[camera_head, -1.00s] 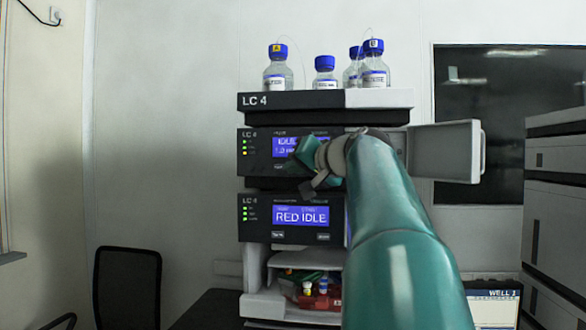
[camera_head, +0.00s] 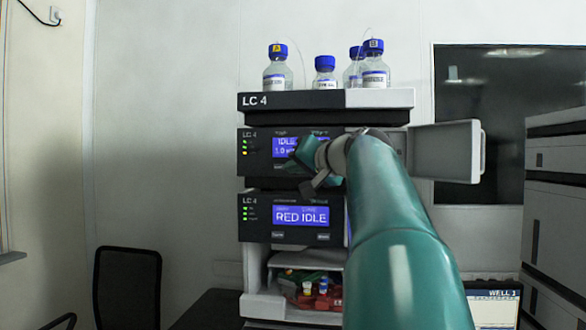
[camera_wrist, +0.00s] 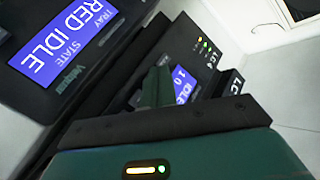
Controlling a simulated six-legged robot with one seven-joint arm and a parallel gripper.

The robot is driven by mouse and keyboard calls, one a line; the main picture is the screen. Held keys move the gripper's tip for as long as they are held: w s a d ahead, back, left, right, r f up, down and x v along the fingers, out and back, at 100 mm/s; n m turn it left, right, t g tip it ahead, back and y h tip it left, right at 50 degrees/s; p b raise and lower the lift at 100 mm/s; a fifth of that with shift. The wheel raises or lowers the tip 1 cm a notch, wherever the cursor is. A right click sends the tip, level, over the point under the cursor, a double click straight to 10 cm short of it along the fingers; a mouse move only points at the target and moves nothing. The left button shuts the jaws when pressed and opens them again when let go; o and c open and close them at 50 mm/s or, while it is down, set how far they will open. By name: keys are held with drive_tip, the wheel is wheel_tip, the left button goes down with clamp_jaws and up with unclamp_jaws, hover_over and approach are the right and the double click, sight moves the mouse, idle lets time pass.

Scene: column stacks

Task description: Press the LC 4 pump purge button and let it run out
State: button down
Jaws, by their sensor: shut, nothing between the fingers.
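The LC 4 stack (camera_head: 290,100) stands in the middle of the head view. Its pump module (camera_head: 255,150) has a blue screen (camera_head: 285,146) reading IDLE, partly covered by my arm. My gripper (camera_head: 303,160) is shut and empty in front of the pump module's face; the arm hides much of that face. In the wrist view the gripper finger (camera_wrist: 154,88) rises in front of the pump screen (camera_wrist: 184,84), which is tilted in the picture. The purge button cannot be made out in either view. I cannot tell whether the fingertips touch the panel.
Below the pump is a module with a RED IDLE screen (camera_head: 301,215). An open door (camera_head: 446,151) juts out right of the pump. Several blue-capped bottles (camera_head: 278,70) stand on top. A chair (camera_head: 128,288) is at lower left, another stack (camera_head: 555,200) at right.

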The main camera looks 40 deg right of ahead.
drive_tip(key=shift+w+d, duration=0.2)
drive_tip(key=shift+d, duration=0.05)
drive_tip(key=shift+w+d, duration=0.2)
drive_tip(key=shift+d, duration=0.1)
idle(0.8)
idle(0.3)
drive_tip(key=shift+s+a, duration=0.5)
drive_tip(key=shift+a, duration=0.1)
drive_tip(key=shift+a, duration=0.15)
drive_tip(key=s+a, duration=0.1)
drive_tip(key=a, duration=0.1)
drive_tip(key=s+a, duration=0.1)
drive_tip(key=s, duration=0.1)
drive_tip(key=shift+a, duration=0.4)
idle(0.5)
